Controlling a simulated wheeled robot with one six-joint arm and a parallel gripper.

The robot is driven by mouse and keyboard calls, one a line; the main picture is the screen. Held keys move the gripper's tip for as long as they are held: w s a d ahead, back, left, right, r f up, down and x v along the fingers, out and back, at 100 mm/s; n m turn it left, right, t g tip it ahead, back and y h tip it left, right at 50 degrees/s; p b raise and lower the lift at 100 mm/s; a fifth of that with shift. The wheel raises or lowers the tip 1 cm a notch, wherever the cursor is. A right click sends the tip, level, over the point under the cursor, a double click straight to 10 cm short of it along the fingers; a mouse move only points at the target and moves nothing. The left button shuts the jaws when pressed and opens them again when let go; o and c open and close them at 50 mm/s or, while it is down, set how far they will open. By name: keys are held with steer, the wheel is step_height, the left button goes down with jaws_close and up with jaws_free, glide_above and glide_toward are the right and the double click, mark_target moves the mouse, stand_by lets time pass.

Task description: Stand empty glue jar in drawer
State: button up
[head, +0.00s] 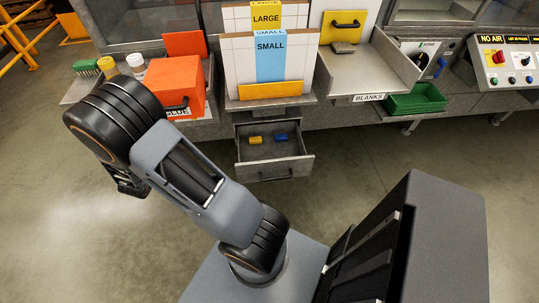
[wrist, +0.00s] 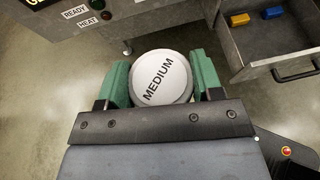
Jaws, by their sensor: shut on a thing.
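A jar with a round white top marked MEDIUM (wrist: 162,77) is held in my gripper (wrist: 158,72), between its two green finger pads. I see it from above; its sides are mostly hidden, and I cannot tell whether it is empty. The drawer (head: 300,165) stands open below the middle bench in the head view. It also shows at the upper right of the wrist view (wrist: 232,52), to the right of my gripper and apart from the jar. In the head view my arm hides the fingers and the jar.
In the drawer lie a yellow block (head: 255,140) and a blue block (head: 280,137), with bare floor around them. An orange box (head: 190,85), a brush (head: 87,67) and bottles (head: 108,66) stand at left. A green tray (head: 415,99) is at right.

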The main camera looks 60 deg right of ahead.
steer(key=s+d+f+m+g+h+b, duration=0.1)
steer(key=s+d+f+m+g+b, duration=0.3)
steer(key=d+b, duration=0.45)
steer(key=s+d+f+m+g+h+b, duration=0.1)
steer(key=d+f+m+g+b, duration=0.3)
steer(key=d+b, duration=0.45)
steer(key=s+d+f+m+g+y+b, duration=0.2)
steer(key=s+d+f+m+g+b, duration=0.15)
steer(key=s+d+b, duration=0.3)
steer(key=s+d+f+m+g+y+b, duration=0.25)
steer(key=s+d+f+g+b, duration=0.2)
steer(key=s+d, duration=0.3)
step_height(320, 180, down, 9)
steer(key=b, duration=0.4)
steer(key=shift+w+d+t+h+b, duration=0.3)
steer(key=shift+d+t+h, duration=0.05)
steer(key=shift+t+h, duration=0.1)
steer(key=shift+f, duration=0.15)
steer(key=o, duration=0.9)
steer(key=shift+c, duration=0.2)
